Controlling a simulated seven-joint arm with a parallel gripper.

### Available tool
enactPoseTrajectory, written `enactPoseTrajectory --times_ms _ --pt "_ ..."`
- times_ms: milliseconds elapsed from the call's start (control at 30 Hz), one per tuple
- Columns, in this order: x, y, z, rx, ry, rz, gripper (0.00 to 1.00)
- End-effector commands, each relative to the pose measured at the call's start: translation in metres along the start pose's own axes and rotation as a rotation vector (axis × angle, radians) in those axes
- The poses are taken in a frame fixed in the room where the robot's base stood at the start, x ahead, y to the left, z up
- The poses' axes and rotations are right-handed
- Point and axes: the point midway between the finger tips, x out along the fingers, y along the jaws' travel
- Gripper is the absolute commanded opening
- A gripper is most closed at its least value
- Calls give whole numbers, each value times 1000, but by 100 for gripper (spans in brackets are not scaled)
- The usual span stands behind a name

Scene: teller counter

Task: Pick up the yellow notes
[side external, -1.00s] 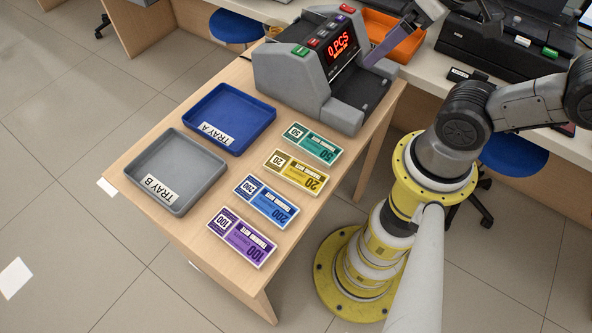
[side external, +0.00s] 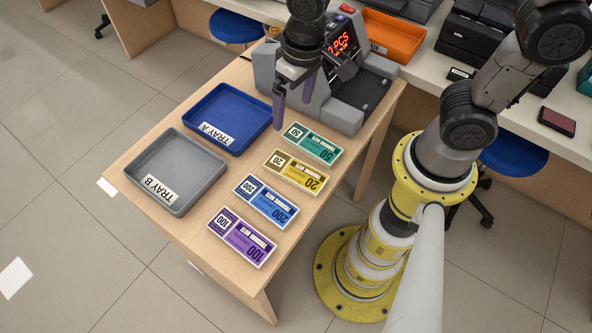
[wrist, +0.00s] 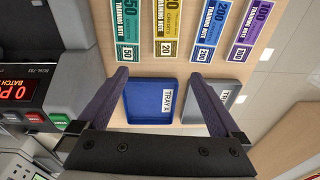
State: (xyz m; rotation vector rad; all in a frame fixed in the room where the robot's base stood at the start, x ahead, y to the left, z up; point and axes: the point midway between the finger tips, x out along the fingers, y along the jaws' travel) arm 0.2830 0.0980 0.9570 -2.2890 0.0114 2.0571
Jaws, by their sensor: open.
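The yellow notes (side external: 296,171), a flat bundle marked 20, lie on the wooden table between the green and blue bundles.
Green notes (side external: 312,143), blue notes (side external: 266,201) and purple notes (side external: 242,238) lie in a row with the yellow. Blue tray A (side external: 266,131) and grey tray B (side external: 133,183) stand empty at left. The counting machine (side external: 345,115) stands at the table's back end.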

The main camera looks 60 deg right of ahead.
Motion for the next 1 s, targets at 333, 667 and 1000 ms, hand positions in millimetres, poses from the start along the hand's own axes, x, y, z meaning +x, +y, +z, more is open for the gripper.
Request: enactPoseTrajectory --times_ms 333,667,1000 --pt "51 -15 26 -84 -114 41 100" --pt "108 -12 32 -82 -112 40 100" --pt "136 -12 36 -83 -112 40 100"
